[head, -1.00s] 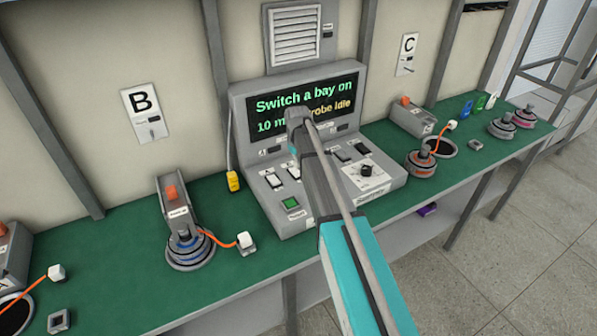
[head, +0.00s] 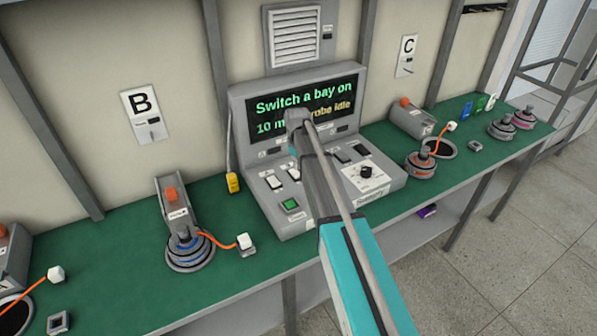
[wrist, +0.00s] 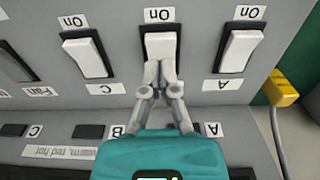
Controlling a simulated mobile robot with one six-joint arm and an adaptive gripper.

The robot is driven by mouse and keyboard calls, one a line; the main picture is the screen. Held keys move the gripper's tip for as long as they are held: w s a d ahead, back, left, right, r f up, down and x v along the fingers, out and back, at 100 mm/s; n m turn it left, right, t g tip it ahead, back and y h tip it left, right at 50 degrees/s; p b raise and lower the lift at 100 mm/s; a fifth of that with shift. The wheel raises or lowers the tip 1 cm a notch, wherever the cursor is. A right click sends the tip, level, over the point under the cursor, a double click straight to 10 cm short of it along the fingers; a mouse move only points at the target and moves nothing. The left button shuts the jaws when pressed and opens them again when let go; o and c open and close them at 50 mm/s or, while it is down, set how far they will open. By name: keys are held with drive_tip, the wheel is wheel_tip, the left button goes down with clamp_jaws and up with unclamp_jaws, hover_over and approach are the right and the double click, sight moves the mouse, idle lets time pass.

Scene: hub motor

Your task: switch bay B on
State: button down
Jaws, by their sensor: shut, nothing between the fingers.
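The console (head: 262,215) has a row of white rocker switches, seen upside down in the wrist view. The bay B switch (wrist: 160,44) is in the middle, with an "On" label above it and a B label below. The A switch (wrist: 240,50) is to its right and the C switch (wrist: 86,56) to its left. My gripper (wrist: 154,68) is shut and empty, its fingertips over the lower end of the B switch. I cannot tell whether they touch it. In the head view my arm hides the fingertips. The screen (head: 300,105) reads "Switch a bay on".
The yellow plug (head: 232,182) stands left of the console. Bay B's sign (head: 145,115) is on the wall, above a grey unit with an orange button (head: 171,194) and a coil stack (head: 188,252).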

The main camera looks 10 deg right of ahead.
sight(298, 174)
drive_tip(key=shift+f+b, duration=1.4)
idle(1.6)
drive_tip(key=shift+r+p, duration=3.55)
drive_tip(key=shift+s+f, duration=0.1)
drive_tip(key=shift+s, duration=0.15)
drive_tip(key=s+d+m, duration=0.1)
drive_tip(key=s+m, duration=0.2)
drive_tip(key=s, duration=2.6)
drive_tip(key=shift+m, duration=0.3)
